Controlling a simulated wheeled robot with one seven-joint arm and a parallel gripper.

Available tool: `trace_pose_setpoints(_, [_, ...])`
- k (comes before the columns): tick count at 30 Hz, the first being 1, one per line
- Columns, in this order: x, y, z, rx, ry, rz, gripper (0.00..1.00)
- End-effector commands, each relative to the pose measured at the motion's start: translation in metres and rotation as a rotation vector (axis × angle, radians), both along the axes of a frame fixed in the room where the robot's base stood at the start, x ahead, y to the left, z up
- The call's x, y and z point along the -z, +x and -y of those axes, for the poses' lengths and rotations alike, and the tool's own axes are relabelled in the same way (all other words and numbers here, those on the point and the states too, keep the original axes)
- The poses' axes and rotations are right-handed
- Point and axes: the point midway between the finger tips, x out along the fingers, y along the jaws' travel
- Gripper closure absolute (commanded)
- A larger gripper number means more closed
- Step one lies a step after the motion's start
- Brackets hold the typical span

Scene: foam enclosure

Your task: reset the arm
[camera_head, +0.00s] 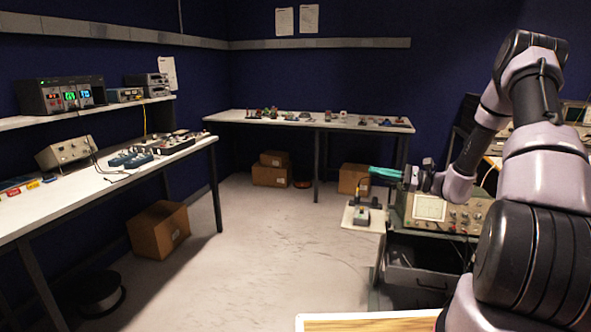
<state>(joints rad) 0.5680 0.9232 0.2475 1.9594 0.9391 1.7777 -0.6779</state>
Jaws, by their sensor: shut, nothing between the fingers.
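My arm rises at the right side of the head view, bends at a high elbow and comes down to the wrist. My gripper (372,170) is at its end, with teal fingers pointing left. The fingers lie together, shut, with nothing seen between them. The gripper is above and left of an oscilloscope-like instrument (430,207) on a cart; I cannot tell the exact gap.
A dark cart (425,280) stands below the arm. A wooden board edge (365,323) is at the bottom. A workbench (110,185) with instruments runs along the left, another table (300,122) along the back. Cardboard boxes (158,229) sit on the floor. The middle floor is clear.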

Motion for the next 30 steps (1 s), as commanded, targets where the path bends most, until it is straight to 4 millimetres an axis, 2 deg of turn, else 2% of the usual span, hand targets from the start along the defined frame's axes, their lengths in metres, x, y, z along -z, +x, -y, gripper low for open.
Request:
trace_pose_setpoints(1, [-0.020, -0.011, -0.014, -0.063, -0.072, 0.024, 1.00])
trace_pose_setpoints(3, [-0.039, -0.028, -0.028, -0.140, -0.167, 0.047, 1.00])
trace_pose_setpoints(6, [-0.064, -0.054, -0.045, -0.239, -0.306, 0.084, 1.00])
trace_pose_setpoints(12, [-0.104, -0.109, -0.066, -0.394, -0.595, 0.169, 1.00])
trace_pose_setpoints(20, [-0.147, -0.177, -0.069, -0.500, -0.972, 0.312, 1.00])
trace_pose_setpoints(30, [-0.198, -0.253, -0.046, -0.473, -1.430, 0.563, 1.00])
